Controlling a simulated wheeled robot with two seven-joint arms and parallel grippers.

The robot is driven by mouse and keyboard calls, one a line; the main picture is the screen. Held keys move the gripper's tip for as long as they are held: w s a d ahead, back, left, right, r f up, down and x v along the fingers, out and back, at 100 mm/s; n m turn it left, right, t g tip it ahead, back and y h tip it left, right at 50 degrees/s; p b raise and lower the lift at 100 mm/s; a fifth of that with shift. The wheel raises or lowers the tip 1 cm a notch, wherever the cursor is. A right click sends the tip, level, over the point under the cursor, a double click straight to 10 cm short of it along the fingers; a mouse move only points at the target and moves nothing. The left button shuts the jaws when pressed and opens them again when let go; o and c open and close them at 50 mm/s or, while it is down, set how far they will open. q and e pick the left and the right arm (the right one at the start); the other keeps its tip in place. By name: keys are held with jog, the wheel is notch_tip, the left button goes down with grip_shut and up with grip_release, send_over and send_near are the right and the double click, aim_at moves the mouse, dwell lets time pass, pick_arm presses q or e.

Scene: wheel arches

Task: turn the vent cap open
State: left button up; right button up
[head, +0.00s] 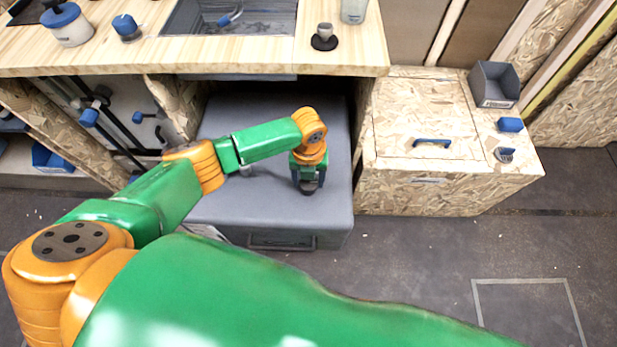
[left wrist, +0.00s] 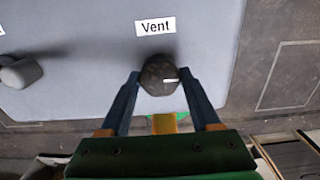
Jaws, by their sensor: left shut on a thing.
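My right gripper is not in view.
A second grey knob (left wrist: 20,72) stands on the box to the left. The wooden worktop (head: 270,55) overhangs the back of the box. A chipboard cabinet (head: 420,150) stands close on the right. The floor in front is clear.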

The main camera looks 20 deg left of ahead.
aim_at(308, 182)
pick_arm(q)
jog(key=shift+s+f, duration=0.1)
dwell(0.3)
jog(key=o, duration=1.4)
notch_tip(308, 182, up, 7)
jog(key=shift+r+p, duration=0.15)
jog(key=shift+p, duration=0.45)
